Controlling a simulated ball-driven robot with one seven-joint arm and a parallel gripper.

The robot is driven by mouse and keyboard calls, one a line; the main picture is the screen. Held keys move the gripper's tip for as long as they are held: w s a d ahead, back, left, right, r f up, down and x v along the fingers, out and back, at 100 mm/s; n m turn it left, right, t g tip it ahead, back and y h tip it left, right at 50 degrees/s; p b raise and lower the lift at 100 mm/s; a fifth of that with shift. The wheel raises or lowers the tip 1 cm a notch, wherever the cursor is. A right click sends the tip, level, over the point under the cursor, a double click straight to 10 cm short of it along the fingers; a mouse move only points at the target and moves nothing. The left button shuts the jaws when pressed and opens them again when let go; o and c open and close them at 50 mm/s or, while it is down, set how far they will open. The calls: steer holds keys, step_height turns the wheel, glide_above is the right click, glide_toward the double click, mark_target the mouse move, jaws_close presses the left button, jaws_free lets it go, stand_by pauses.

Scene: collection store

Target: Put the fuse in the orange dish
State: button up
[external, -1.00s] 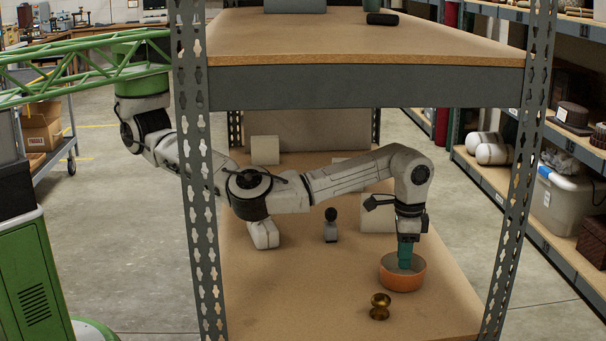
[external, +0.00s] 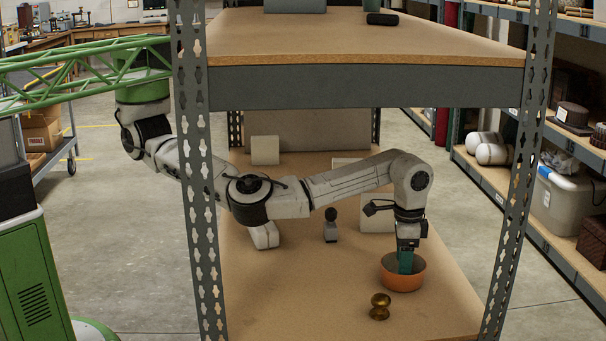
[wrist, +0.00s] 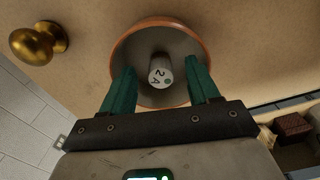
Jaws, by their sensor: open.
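The orange dish (external: 403,280) sits on the lower shelf board, towards its right front. In the wrist view the dish (wrist: 204,46) shows its orange rim and grey inside. The fuse (wrist: 160,72), a small pale cylinder marked "2 A" on its end, is inside the dish with that end facing the camera. My gripper (external: 404,268) reaches down into the dish. In the wrist view its green fingers (wrist: 160,80) are open, one on each side of the fuse, with gaps visible. The fuse is hidden in the external view.
A brass knob-like object (external: 380,307) stands just in front of the dish, and it shows at upper left in the wrist view (wrist: 38,43). A small dark-topped object (external: 331,226) and pale blocks stand behind. The upper shelf (external: 365,75) and posts surround my arm.

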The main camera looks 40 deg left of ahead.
stand_by(0.4)
step_height(320, 180, up, 7)
steer(key=p, duration=0.8)
steer(key=shift+r+p, duration=0.1)
steer(key=shift+p, duration=0.3)
